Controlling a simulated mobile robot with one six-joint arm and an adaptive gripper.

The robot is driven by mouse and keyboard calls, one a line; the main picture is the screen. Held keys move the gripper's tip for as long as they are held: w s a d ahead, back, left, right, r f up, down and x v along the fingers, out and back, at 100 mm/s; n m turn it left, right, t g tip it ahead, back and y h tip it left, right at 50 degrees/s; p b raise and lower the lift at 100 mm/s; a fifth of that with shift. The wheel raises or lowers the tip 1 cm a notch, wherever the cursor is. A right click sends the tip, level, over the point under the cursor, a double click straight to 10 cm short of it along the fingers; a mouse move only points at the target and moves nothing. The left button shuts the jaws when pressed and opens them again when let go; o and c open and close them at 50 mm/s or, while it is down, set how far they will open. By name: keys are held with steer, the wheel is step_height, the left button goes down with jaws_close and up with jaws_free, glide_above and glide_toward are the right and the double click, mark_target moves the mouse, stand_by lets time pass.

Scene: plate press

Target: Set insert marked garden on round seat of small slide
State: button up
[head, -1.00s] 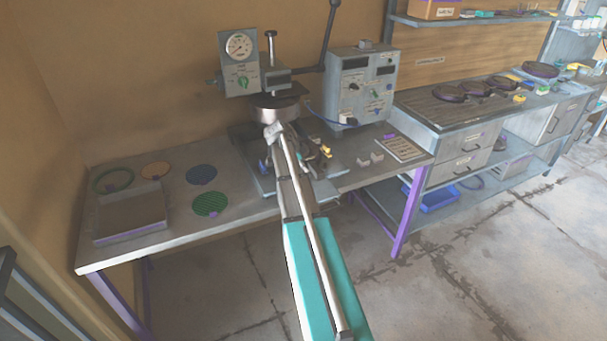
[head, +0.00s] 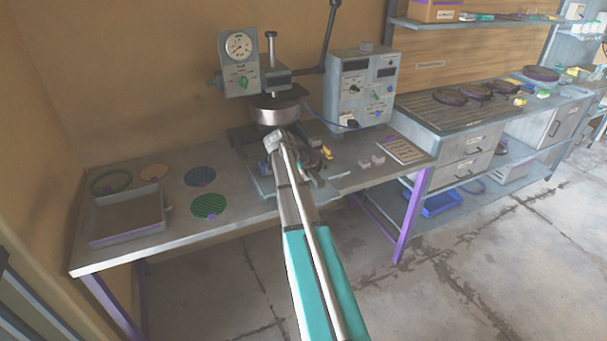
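Each seems to have a small tab. No marking is readable, so I cannot tell which is garden. My gripper (head: 311,160) is in front of the press, over its base area, seen from behind and partly covered by my arm. I cannot see its fingertips clearly or whether it holds anything. A slide with a round seat cannot be made out; the area below the press head (head: 275,109) is largely hidden by my arm.
A grey tray (head: 128,241) and a green ring (head: 111,181) are at the table's left. A control box (head: 361,92) stands right of the press. Small light blocks (head: 378,159) and a printed sheet (head: 404,150) lie at the right. The table's front middle-left is clear.

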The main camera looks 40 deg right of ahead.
steer(key=shift+o, duration=1.4)
steer(key=shift+r, duration=0.2)
steer(key=p+v, duration=0.3)
steer(key=shift+r, duration=0.15)
steer(key=p+v, duration=0.7)
steer(key=v, duration=0.1)
steer(key=shift+r+p, duration=0.3)
steer(key=shift+a, duration=0.15)
steer(key=s+a+f+n+y, duration=0.1)
steer(key=s+a+n, duration=0.5)
steer(key=a, duration=0.6)
steer(key=s+a+n+y, duration=0.3)
steer(key=s+a+n, duration=0.2)
steer(key=a+n, duration=0.4)
steer(key=s+a+f+n+t+y, duration=0.1)
steer(key=s+a+n, duration=0.5)
steer(key=a, duration=0.9)
steer(key=shift+s+a+f+n+y, duration=0.3)
steer(key=shift+n+y, duration=0.3)
steer(key=shift+n, duration=0.5)
steer(key=shift+d, duration=0.1)
